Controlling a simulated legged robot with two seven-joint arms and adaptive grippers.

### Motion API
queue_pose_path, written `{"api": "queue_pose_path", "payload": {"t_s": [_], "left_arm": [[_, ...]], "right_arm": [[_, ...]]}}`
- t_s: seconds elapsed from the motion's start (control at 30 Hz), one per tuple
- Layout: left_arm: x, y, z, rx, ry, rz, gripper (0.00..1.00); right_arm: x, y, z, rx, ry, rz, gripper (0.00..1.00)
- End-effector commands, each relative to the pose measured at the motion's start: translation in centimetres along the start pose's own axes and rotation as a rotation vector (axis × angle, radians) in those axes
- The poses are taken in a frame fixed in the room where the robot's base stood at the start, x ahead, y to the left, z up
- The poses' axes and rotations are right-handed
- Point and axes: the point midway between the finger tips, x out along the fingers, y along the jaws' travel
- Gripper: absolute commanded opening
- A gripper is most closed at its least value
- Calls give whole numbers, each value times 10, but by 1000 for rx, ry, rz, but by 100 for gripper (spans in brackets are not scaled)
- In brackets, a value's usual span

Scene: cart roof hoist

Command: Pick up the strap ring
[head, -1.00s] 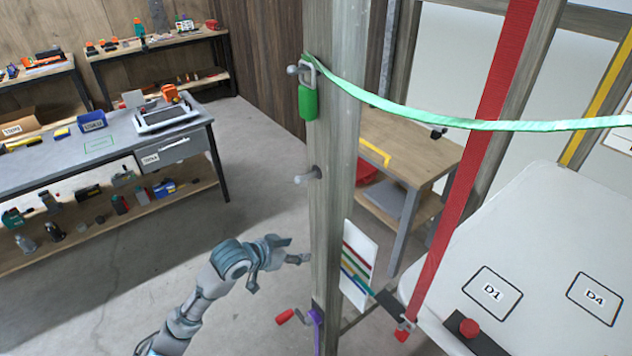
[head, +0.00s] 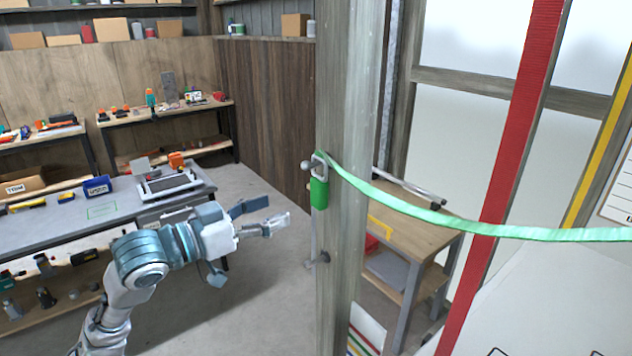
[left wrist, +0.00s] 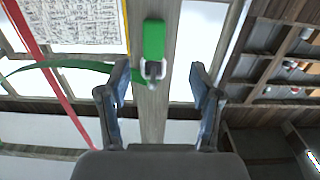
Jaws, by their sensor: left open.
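The strap ring (head: 320,166) is a grey metal loop with a green grip (head: 318,193) below it. It hangs on a peg on the upright wooden post (head: 346,120). A green strap (head: 440,216) runs from it to the right. My left gripper (head: 266,214) is open and empty, left of the post and a little below the ring, apart from it. In the left wrist view the ring (left wrist: 153,69) and green grip appear upside down, ahead of the open fingers and between them. My right gripper is not in view.
A grey workbench (head: 60,217) with a tray and bins stands behind my left arm. A small wooden table (head: 425,232) stands behind the post. The floor between workbench and post is clear.

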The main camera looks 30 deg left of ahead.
Motion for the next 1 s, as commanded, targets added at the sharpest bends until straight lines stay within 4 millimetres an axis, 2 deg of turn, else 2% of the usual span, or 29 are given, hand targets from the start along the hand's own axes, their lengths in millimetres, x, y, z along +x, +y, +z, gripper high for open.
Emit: {"api": "queue_pose_path", "payload": {"t_s": [0.1, 0.23, 0.47, 0.63, 0.7, 0.8, 1.0], "left_arm": [[18, 4, -5, 2, 0, 2, 65], [37, 10, -6, 8, 1, 3, 65], [52, 11, -4, 10, -1, 1, 65], [67, 5, -14, 2, 1, 3, 65], [78, 3, -20, 1, 2, 3, 65], [92, 0, -16, -1, -1, 1, 65], [101, 4, -14, 5, -2, -1, 65]], "right_arm": [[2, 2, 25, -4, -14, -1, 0], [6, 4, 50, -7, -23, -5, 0], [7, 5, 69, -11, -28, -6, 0], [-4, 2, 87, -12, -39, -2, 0], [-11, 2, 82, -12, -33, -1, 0], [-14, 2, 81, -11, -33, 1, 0], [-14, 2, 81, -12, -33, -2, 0]]}}
